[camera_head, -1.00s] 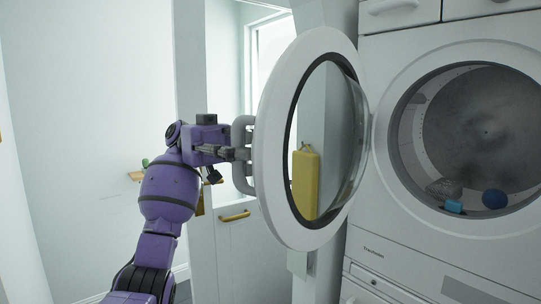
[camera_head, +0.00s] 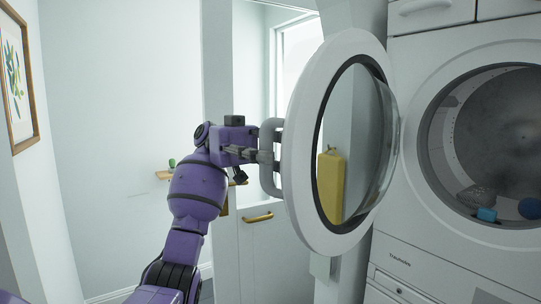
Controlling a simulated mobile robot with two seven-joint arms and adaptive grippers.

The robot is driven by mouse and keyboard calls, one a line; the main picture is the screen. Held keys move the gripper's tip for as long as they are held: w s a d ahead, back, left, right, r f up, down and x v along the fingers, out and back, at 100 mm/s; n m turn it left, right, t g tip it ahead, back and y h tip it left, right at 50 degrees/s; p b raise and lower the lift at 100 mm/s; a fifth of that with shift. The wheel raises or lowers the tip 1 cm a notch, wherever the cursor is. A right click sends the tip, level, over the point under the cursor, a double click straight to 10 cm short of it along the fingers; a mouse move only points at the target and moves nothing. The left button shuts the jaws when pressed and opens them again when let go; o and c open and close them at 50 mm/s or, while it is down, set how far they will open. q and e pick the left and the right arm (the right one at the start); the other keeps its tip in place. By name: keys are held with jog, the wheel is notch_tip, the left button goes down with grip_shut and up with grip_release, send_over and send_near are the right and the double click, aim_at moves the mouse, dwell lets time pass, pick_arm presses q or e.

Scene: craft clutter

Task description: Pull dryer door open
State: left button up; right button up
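The white dryer (camera_head: 420,258) stands at the right. Its round door (camera_head: 304,165), a white ring with a clear bulging window, is swung wide open to the left. The grey door handle (camera_head: 267,177) is on the door's outer left side. My purple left arm comes up from below, and my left gripper (camera_head: 262,156) is at the handle, its dark fingers closed around the bar. The fingertips are partly hidden behind the handle. The drum (camera_head: 495,140) is exposed and holds a blue ball (camera_head: 529,208), a light-blue item (camera_head: 487,215) and a grey item. My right gripper is not in view.
A yellow object (camera_head: 330,187) shows through the door window. Behind the door are a white cabinet with a wooden handle (camera_head: 257,217) and a bright window. A small wooden shelf (camera_head: 163,175) and a framed picture (camera_head: 18,75) hang on the walls at left. The floor at left looks clear.

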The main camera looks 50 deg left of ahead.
pick_arm(q)
notch_tip(320, 180, up, 10)
jog(key=shift+f, duration=0.1)
dwell(0.4)
